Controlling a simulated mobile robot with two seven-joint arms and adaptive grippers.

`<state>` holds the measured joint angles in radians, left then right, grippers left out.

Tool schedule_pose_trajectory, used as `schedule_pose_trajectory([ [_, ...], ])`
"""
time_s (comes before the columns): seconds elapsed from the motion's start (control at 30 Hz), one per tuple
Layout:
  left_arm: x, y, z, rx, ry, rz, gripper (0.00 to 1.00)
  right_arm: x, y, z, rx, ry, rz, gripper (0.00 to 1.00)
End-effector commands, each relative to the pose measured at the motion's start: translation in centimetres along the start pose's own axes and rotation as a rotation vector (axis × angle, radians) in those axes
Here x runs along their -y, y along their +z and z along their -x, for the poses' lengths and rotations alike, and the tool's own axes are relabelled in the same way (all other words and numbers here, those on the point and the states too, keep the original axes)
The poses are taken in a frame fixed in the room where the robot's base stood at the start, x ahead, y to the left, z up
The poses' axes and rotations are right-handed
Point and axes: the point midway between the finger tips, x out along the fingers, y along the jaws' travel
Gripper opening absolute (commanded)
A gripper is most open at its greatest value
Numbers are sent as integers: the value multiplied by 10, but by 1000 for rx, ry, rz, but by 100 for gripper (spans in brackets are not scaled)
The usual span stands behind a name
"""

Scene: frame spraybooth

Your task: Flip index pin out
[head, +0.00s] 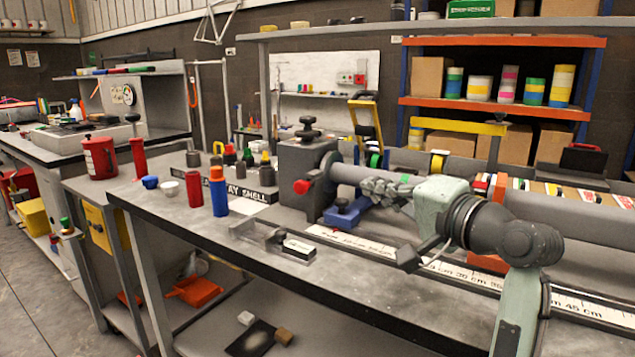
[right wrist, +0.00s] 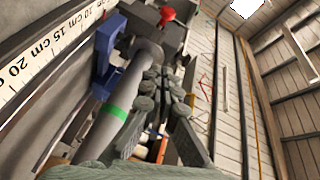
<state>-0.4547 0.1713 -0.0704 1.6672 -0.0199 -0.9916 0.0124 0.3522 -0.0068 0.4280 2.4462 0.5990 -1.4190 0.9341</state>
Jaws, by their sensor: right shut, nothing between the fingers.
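A grey indexing head (head: 308,165) stands on the bench with a dark knob on top. A red knob (head: 301,187), which looks like the index pin's, sticks out on its near left side. The red knob also shows at the top of the right wrist view (right wrist: 167,15). A grey tube (head: 350,174) with a green band runs right from the head. My right gripper (head: 370,186) is shut and empty, close beside the tube and to the right of the red knob. I cannot tell whether it touches the tube. My left gripper is not in view.
A blue support (head: 347,212) stands under the tube. A ruler strip (head: 352,239) runs along the bench. The front bench edge is mostly clear.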

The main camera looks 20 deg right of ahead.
Motion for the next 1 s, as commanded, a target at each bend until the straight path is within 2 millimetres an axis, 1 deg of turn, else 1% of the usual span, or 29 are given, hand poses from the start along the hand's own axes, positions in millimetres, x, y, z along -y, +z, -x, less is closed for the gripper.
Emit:
schedule_pose_trajectory([
  [0.23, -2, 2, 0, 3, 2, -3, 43, 0, 0, -4, 1, 0, -1, 0],
  [0.37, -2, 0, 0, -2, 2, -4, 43, 0, 0, -18, 2, 0, -4, 0],
  [0.5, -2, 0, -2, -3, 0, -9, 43, 0, 0, -45, 3, 1, -3, 0],
  [0.7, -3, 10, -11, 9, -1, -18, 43, 1, 0, -89, 3, 0, -3, 0],
  [0.77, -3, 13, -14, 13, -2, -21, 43, 1, 1, -101, 3, 0, -2, 0],
  [0.9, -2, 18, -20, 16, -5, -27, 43, 0, 22, -106, 3, 0, -2, 0],
  [1.0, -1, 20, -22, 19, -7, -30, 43, 0, 32, -108, 3, 1, -2, 0],
])
